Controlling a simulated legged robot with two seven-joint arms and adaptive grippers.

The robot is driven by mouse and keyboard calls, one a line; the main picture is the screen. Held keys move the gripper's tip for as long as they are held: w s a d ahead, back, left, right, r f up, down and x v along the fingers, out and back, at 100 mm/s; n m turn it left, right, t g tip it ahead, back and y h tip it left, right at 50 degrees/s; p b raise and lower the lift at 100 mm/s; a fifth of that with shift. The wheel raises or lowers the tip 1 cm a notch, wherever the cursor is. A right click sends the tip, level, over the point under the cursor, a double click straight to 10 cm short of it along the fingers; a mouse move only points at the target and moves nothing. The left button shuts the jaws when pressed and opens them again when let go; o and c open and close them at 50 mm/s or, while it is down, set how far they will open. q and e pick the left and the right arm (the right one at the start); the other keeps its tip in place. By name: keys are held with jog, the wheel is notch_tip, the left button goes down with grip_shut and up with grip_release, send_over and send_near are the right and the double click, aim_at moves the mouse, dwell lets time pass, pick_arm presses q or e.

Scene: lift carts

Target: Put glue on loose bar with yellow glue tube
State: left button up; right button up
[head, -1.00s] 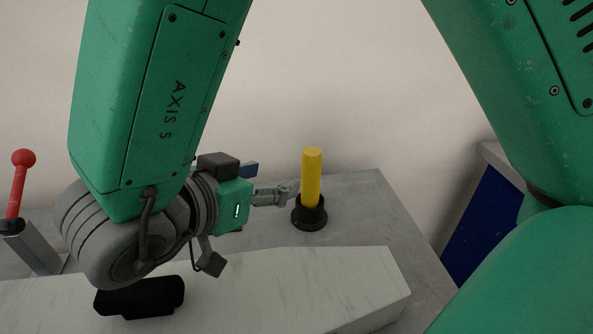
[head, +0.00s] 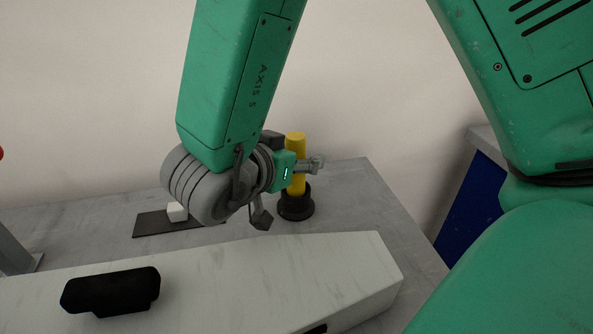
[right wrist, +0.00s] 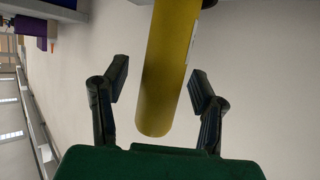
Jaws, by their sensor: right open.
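The yellow glue tube (head: 295,141) stands upright in a round black holder (head: 295,207) on the grey tabletop. My right gripper (head: 312,164) is open at the tube's upper part, and one of its fingers covers some of the tube in the head view. In the right wrist view the tube (right wrist: 168,70) reaches between the two spread fingers (right wrist: 160,85), with gaps on both sides. A long pale bar (head: 250,275) lies across the front; I cannot tell whether it is the loose bar. My left gripper is not in view.
A black part (head: 110,292) sits on the pale bar. A white block (head: 177,212) rests on a dark mat (head: 150,225) left of my right wrist. A blue cabinet (head: 470,210) stands at the right. The tabletop right of the holder is clear.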

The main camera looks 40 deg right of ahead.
jog(key=shift+a+r, duration=0.1)
jog(key=shift+a, duration=0.05)
jog(key=shift+a+r, duration=0.1)
jog(key=shift+a, duration=0.25)
grip_shut()
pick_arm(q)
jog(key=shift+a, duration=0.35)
pick_arm(e)
jog(key=shift+d, duration=0.15)
jog(key=shift+d+r, duration=0.1)
notch_tip(320, 180, up, 9)
jog(key=p, duration=0.3)
jog(key=shift+r, duration=0.35)
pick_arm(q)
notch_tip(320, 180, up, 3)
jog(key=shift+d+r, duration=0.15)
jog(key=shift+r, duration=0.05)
